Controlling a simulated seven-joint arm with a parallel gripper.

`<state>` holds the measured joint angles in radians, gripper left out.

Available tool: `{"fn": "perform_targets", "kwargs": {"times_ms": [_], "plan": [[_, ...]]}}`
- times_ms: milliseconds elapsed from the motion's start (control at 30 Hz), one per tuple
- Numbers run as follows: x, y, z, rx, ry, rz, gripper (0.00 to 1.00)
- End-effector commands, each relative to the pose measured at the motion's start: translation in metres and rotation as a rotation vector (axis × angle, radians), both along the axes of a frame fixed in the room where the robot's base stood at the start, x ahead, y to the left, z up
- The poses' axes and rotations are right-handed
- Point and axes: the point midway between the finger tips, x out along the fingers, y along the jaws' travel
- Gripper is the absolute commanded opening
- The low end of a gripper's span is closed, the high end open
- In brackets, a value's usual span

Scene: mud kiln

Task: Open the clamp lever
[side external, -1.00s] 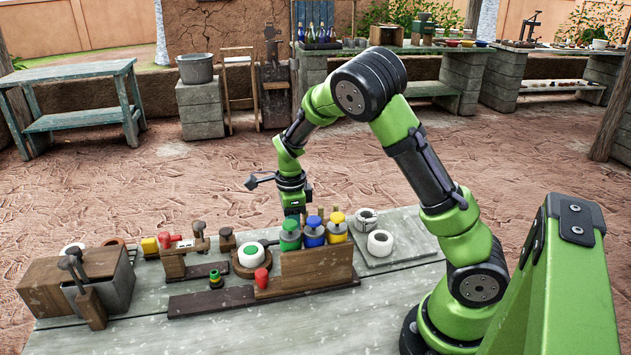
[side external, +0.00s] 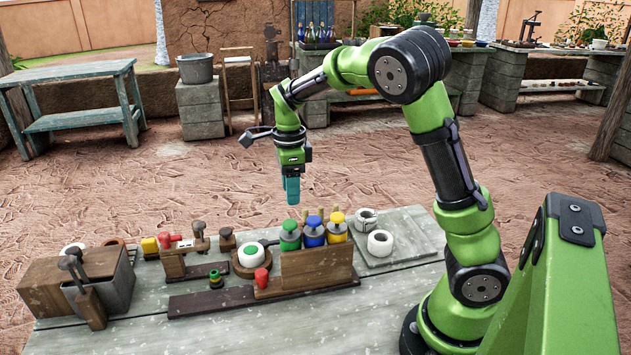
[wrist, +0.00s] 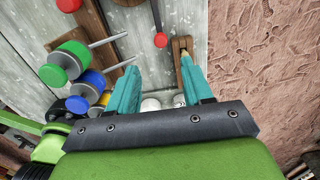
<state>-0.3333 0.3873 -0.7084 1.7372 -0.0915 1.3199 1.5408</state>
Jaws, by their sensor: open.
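A red lever-like handle (side external: 169,239) sits on a small wooden stand (side external: 174,262) at the left of the bench in the side view. The handle's pivot is not clear.
Green (side external: 290,236), blue (side external: 313,232) and yellow (side external: 337,227) capped pieces stand in a wooden rack (side external: 318,271), between my gripper and the camera. A second red knob (side external: 262,278) is in front. White rings (side external: 380,243) lie right. A wooden box (side external: 45,285) stands left.

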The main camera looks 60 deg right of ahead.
Motion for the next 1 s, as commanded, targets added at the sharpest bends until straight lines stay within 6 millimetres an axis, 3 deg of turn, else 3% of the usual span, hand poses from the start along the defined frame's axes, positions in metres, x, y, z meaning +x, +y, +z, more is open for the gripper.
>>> {"fn": "perform_targets", "kwargs": {"times_ms": [200, 400, 833, 1000], "plan": [[0.0, 0.0, 0.045, -0.001, -0.004, 0.0, 0.5], [0.0, 0.0, 0.064, 0.001, -0.001, 0.0, 0.5], [0.0, 0.0, 0.067, -0.001, -0.001, 0.02, 0.5], [0.0, -0.001, 0.056, -0.015, -0.011, 0.253, 0.5]]}}
